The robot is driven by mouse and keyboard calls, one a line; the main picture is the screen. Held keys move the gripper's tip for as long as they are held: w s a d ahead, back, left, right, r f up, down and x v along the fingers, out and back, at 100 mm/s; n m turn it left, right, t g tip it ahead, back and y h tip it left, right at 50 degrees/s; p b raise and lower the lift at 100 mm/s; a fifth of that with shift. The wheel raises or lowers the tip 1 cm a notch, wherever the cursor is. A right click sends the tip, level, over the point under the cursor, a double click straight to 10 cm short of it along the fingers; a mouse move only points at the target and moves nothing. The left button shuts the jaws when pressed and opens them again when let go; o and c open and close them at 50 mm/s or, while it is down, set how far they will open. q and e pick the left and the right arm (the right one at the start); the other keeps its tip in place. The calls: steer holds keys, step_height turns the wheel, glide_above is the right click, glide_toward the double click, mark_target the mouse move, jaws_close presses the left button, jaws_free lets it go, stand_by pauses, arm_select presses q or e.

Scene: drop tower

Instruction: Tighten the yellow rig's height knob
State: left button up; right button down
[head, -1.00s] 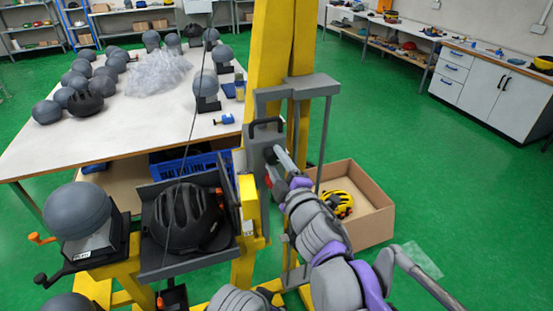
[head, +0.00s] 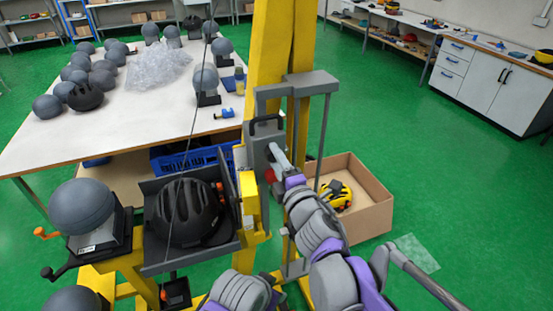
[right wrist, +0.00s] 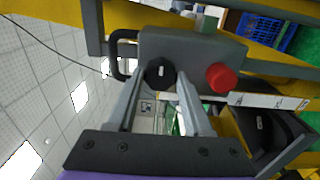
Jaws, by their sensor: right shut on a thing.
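The yellow rig (head: 264,75) stands upright in the middle of the head view, with a grey carriage plate (right wrist: 205,48) on its column. A round black knob (right wrist: 160,72) with a pale mark sits on this plate in the right wrist view. A red knob (right wrist: 221,78) is just to its right. My right gripper (right wrist: 160,84) is shut on the black knob, one finger on each side. In the head view my right gripper (head: 274,152) reaches the plate and hides the black knob. My left gripper is not in view.
A black helmet (head: 186,212) sits in the grey cradle left of the column. A grey headform (head: 82,206) stands beside it. A cardboard box (head: 366,219) holding a yellow helmet (head: 337,195) is on the floor behind my right arm.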

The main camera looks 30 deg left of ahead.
steer(key=shift+c, duration=1.5)
jaws_free()
steer(key=b+v, duration=0.1)
steer(key=v, duration=1)
steer(key=shift+w, duration=0.1)
